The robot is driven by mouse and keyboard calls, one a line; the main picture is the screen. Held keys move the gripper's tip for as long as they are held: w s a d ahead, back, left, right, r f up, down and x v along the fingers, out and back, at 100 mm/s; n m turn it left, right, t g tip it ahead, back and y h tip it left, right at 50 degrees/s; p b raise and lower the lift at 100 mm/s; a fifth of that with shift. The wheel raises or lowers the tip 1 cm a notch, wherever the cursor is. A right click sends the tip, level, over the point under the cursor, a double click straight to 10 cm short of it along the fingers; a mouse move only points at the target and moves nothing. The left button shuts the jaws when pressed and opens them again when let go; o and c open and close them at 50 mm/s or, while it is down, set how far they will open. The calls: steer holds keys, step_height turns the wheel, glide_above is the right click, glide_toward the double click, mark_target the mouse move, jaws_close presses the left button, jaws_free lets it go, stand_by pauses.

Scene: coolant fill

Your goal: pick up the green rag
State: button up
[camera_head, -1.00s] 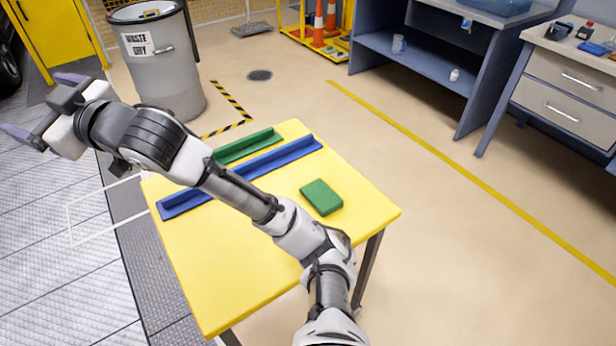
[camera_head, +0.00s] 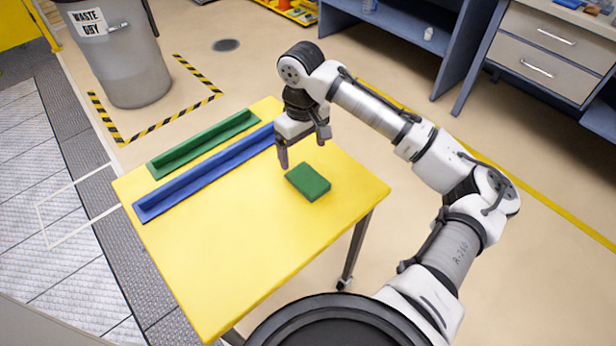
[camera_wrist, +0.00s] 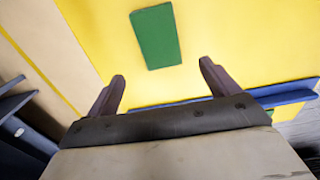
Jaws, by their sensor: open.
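The green rag (camera_head: 308,182) is a flat, folded rectangular block lying on the yellow table (camera_head: 230,250), near its right edge. It also shows in the wrist view (camera_wrist: 156,36), top centre, beyond the fingertips. My gripper (camera_head: 302,150) points down above the table, just behind the rag in the head view. In the wrist view my gripper (camera_wrist: 162,70) has its two fingers wide apart with nothing between them. The rag looks apart from the fingers; the exact height above the table is hard to tell.
A blue tray (camera_head: 205,172) and a green tray (camera_head: 205,143), both long and narrow, lie along the table's back left. A grey waste bin (camera_head: 125,60) stands behind. A workbench with drawers (camera_head: 545,55) is at the back right. The table's front is clear.

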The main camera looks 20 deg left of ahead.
mark_target(302, 173)
steer(key=f, duration=0.3)
steer(key=f+p, duration=0.1)
steer(key=f, duration=0.1)
steer(key=f+p, duration=0.1)
steer(key=f, duration=0.2)
steer(key=shift+w+a+f, duration=0.25)
steer(key=shift+a+f, duration=0.05)
steer(key=shift+c, duration=0.5)
steer(key=c, duration=1.1)
steer(key=shift+o, duration=0.2)
steer(key=shift+r, duration=0.2)
step_height(302, 173, up, 20)
steer(key=b, duration=0.2)
steer(key=shift+f+b, duration=0.15)
steer(key=shift+b, duration=0.2)
